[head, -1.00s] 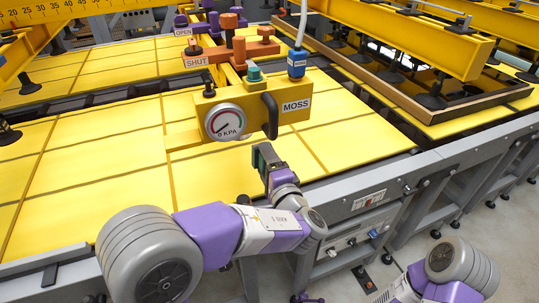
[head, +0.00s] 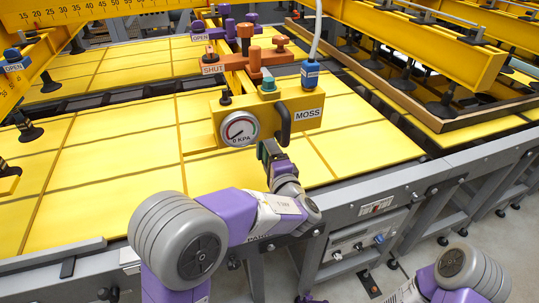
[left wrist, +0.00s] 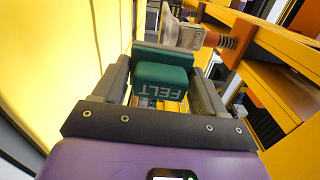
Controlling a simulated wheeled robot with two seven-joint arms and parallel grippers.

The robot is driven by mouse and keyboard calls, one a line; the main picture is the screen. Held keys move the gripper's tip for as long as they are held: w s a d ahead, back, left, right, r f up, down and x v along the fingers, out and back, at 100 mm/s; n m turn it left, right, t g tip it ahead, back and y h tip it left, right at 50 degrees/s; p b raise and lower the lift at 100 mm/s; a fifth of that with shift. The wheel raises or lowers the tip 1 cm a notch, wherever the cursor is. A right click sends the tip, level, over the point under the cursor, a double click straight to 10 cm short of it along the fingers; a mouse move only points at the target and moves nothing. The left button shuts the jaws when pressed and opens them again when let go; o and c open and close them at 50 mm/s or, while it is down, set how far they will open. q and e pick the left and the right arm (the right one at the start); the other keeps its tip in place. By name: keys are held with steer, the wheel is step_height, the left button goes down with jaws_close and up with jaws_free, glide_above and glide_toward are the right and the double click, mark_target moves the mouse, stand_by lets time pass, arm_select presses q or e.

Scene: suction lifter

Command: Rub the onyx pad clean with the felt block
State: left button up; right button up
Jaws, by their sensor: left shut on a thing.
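My left gripper (head: 268,150) is just in front of and below the yellow lifter box marked MOSS (head: 312,102). It is shut on the dark green felt block (left wrist: 162,78), whose FELT lettering shows upside down between the fingers in the left wrist view. The block is held above the yellow sheets; I cannot tell whether it touches anything. Several black suction pads show, such as one at the left (head: 29,130) and one at the right (head: 440,108). No onyx name is readable on any of them. My right gripper is not in view.
The box carries a gauge (head: 240,129) reading about 0 kPa, a black handle (head: 283,126) and a blue hose fitting (head: 310,74). OPEN and SHUT levers (head: 246,40) stand behind it. A wooden frame (head: 400,75) lies at right. Yellow sheets (head: 110,150) cover the grey-railed table.

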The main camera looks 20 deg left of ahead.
arm_select(q)
steer(key=shift+b+x, duration=0.35)
steer(key=shift+x, duration=0.6)
stand_by(0.3)
